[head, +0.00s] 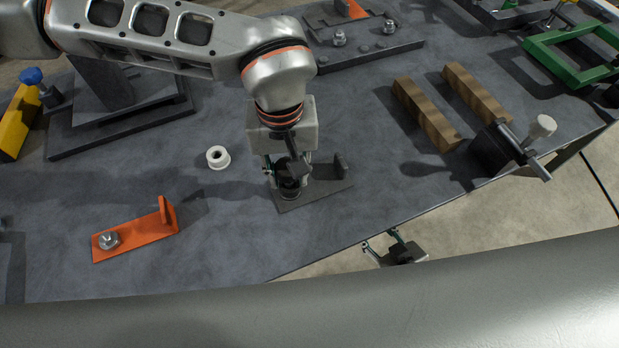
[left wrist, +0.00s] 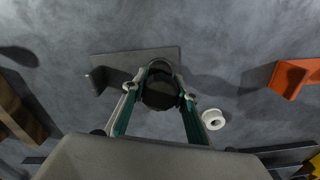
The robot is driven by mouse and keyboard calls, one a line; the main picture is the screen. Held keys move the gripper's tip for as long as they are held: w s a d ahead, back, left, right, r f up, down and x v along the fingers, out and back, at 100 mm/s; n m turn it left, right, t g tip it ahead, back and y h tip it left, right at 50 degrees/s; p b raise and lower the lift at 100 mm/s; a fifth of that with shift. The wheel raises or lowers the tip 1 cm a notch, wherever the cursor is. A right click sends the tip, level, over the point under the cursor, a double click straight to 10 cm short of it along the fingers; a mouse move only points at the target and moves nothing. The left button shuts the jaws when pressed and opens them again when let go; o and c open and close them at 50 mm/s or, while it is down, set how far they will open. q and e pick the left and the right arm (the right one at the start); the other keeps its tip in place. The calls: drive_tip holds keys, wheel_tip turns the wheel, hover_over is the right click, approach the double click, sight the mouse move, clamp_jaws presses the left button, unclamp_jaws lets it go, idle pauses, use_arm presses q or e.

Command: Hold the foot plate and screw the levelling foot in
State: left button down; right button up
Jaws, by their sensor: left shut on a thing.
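The foot plate is a flat dark grey plate (head: 325,186) with an upright tab, lying near the table's front edge. It also shows in the left wrist view (left wrist: 110,62). My left gripper (head: 288,180) points down over the plate's left part. Its fingers are shut on a dark round piece, seemingly the levelling foot (left wrist: 160,88), which sits between the fingertips over the plate. Whether its thread is in the plate is hidden. My right gripper (head: 380,241) is beyond the table's front edge, away from the plate, with its fingers apart and empty.
A white flanged ring (head: 217,157) lies left of the plate. An orange bracket (head: 140,236) with a bolt lies front left. Two wooden blocks (head: 425,114) and a dark clamp-like piece with a pale knob (head: 541,127) stand right. Bare table (head: 240,222) lies between bracket and plate.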

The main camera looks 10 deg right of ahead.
use_arm(q)
drive_tip(key=shift+f, duration=0.1)
drive_tip(key=c, duration=1.5)
unclamp_jaws()
drive_tip(key=shift+o, duration=0.4)
drive_tip(key=o, duration=1.1)
drive_tip(key=shift+o, duration=0.2)
drive_tip(key=shift+o, duration=1.4)
